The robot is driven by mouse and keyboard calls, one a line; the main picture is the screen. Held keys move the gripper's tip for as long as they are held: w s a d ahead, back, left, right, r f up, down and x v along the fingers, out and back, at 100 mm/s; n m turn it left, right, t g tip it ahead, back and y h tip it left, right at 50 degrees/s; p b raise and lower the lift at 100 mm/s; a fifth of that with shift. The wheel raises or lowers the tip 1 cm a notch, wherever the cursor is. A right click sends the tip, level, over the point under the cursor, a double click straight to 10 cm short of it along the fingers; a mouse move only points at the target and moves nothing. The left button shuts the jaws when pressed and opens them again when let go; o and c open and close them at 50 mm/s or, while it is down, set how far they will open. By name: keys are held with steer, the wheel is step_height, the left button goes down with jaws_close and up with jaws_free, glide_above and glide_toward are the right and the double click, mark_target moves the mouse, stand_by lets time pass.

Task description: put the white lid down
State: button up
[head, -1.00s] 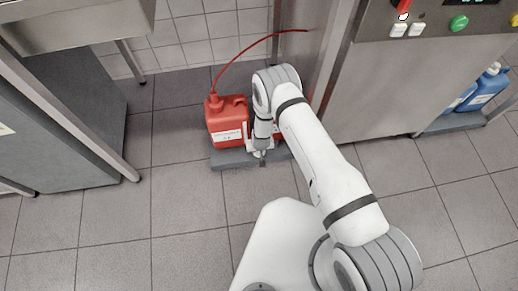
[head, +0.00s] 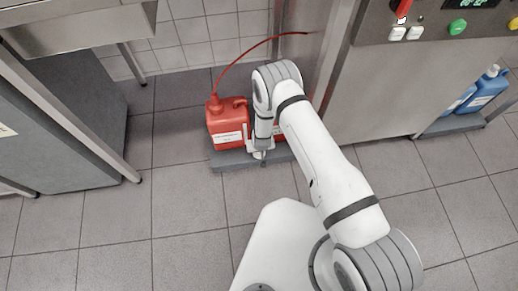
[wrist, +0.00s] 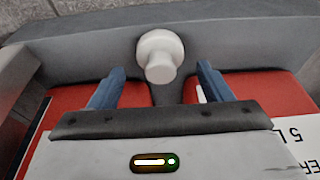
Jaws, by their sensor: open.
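The white lid (wrist: 160,56) is a small round piece with a wider, flat-looking end. In the wrist view it is against the grey tray (wrist: 85,45), just ahead of and between my fingertips. My gripper (wrist: 160,70) is open, with one blue finger on each side of the lid and a visible gap to each. In the head view my gripper (head: 260,152) is low at the tray's front edge, beside the red canister (head: 228,122). I cannot make out the lid for sure in the head view.
A second red canister (wrist: 262,92) is under my gripper in the wrist view, mostly hidden by my arm in the head view. A red hose rises from the left canister. A steel machine (head: 400,90) stands right. The tiled floor (head: 180,205) in front is clear.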

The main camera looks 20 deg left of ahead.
steer(key=p+v, duration=0.2)
steer(key=v, duration=0.8)
steer(key=shift+p, duration=0.4)
